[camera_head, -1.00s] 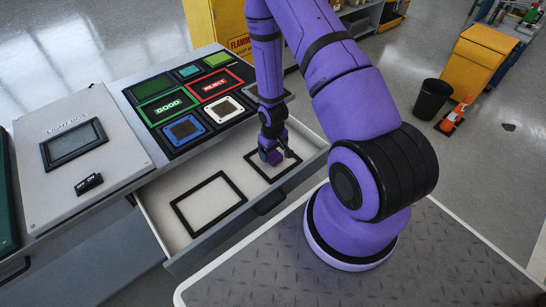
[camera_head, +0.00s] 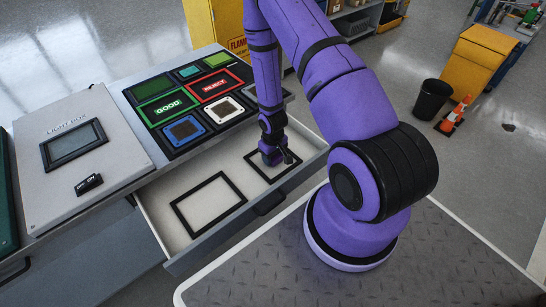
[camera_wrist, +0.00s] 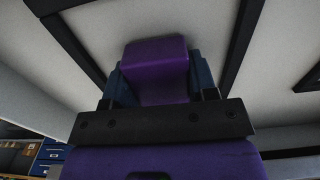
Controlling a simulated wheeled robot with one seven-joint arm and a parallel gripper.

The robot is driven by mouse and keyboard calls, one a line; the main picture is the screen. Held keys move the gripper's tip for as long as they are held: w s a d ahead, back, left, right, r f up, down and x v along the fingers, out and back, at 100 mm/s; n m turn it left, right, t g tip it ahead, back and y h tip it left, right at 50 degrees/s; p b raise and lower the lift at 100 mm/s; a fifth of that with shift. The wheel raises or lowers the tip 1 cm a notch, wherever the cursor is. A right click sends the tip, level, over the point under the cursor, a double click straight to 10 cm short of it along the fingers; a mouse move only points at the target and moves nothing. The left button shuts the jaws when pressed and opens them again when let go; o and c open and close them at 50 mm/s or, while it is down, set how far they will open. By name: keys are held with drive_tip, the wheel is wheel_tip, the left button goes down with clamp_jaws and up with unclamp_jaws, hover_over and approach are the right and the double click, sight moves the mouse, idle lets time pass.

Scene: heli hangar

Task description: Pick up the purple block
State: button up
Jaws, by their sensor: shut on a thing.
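The purple block (camera_wrist: 155,68) shows large in the wrist view, between the two fingers of my gripper (camera_wrist: 157,82). The fingers touch it on both sides, so my gripper is shut on it. In the head view my gripper (camera_head: 273,157) is over the open drawer (camera_head: 208,237), at the right-hand black frame (camera_head: 257,174) on the drawer floor. The block is small and partly hidden there. I cannot tell whether it touches the drawer floor.
A second black frame (camera_head: 208,203) lies empty in the drawer, to the left. Above the drawer, the worktop holds a light box (camera_head: 78,150) and a panel with GOOD (camera_head: 167,107) and REJECT (camera_head: 215,85) areas. The drawer walls surround my gripper.

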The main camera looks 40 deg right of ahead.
drive_tip(key=shift+r, duration=0.15)
wheel_tip(320, 180, up, 10)
drive_tip(key=shift+f, duration=0.15)
idle(0.4)
